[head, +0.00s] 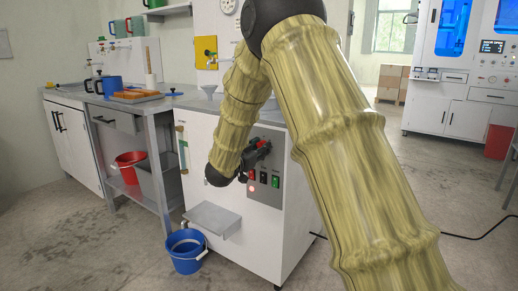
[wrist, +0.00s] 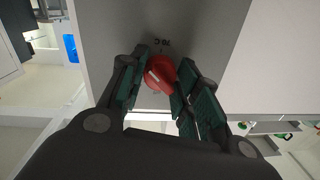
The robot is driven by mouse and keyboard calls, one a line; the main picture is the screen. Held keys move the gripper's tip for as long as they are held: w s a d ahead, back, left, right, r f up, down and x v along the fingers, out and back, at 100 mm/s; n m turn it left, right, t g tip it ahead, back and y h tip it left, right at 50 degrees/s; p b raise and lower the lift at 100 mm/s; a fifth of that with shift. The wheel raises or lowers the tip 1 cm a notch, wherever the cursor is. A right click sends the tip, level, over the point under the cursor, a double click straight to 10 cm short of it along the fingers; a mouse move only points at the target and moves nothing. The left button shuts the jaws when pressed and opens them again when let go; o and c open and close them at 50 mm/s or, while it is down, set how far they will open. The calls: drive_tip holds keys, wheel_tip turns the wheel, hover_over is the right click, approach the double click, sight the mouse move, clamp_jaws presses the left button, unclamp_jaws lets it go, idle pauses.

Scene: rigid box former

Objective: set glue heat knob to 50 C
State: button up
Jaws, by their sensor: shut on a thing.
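The red knob (wrist: 161,72) is on a grey panel (wrist: 205,30). A pale pointer mark shows on its face. A small printed label ending in C (wrist: 163,43) stands just above it in the wrist view; its number is hard to read. My gripper (wrist: 160,90) has its dark green pads on both sides of the knob and is shut on it. In the head view my gripper (head: 255,155) is at the upper part of the grey control panel (head: 265,199), and my arm hides part of the machine.
The panel sits on a white cabinet (head: 245,230) with a grey shelf (head: 212,220) low on its front. Red and green switches and a lit red lamp are below the knob. A blue bucket (head: 186,262) stands on the floor. A workbench (head: 150,105) is at left.

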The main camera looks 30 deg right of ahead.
drive_tip(key=shift+s+r+n+p, duration=0.15)
drive_tip(key=shift+n+p, duration=0.35)
drive_tip(key=shift+p, duration=1.75)
drive_tip(key=n+p, duration=0.3)
drive_tip(key=p, duration=0.5)
drive_tip(key=shift+n, duration=0.4)
drive_tip(key=n+p, duration=0.2)
drive_tip(key=p, duration=0.3)
drive_tip(key=shift+n+g+p, duration=0.3)
drive_tip(key=shift+p, duration=0.1)
drive_tip(key=shift+n+p, duration=0.3)
drive_tip(key=shift+p, duration=0.15)
drive_tip(key=shift+f+n+p, duration=0.25)
drive_tip(key=shift+n+p, duration=0.05)
drive_tip(key=shift+p, duration=0.05)
